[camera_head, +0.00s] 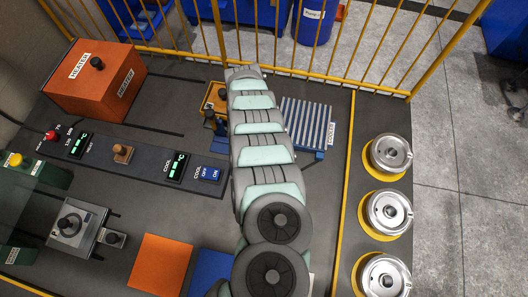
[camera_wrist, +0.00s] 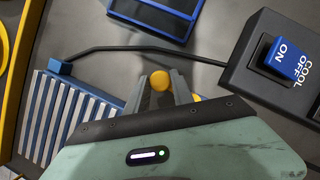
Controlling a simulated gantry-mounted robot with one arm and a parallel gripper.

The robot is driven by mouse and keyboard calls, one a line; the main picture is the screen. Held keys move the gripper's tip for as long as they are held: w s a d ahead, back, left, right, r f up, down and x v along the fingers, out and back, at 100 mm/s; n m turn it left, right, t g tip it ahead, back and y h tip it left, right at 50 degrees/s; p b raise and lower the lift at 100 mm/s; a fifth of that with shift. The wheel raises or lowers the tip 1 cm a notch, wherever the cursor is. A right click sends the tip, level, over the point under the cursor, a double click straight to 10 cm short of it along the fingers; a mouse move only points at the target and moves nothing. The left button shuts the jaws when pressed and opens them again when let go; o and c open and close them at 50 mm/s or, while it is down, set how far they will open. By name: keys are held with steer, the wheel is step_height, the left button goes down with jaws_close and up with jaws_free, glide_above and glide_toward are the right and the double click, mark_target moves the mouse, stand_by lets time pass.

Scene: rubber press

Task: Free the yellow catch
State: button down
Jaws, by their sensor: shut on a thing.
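A round yellow knob, which looks like the yellow catch (camera_wrist: 160,80), shows in the wrist view between the fingertips of my gripper (camera_wrist: 160,88). The gripper's grey fingers are close together on it. A second bit of yellow shows just right of the fingers, partly hidden by them. What the knob is fixed to is hidden behind the gripper body. In the head view my arm covers the gripper and the catch.
A blue slatted cooling rack (camera_head: 307,124) lies right of the arm. The COOL switch (camera_wrist: 283,58) and a black cable lie close by in the wrist view. An orange heater (camera_head: 95,80) stands left. Several round metal moulds (camera_head: 390,153) line the right edge. A yellow fence runs behind.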

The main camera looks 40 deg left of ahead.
steer(key=c, duration=1.1)
jaws_free()
steer(key=v, duration=1.1)
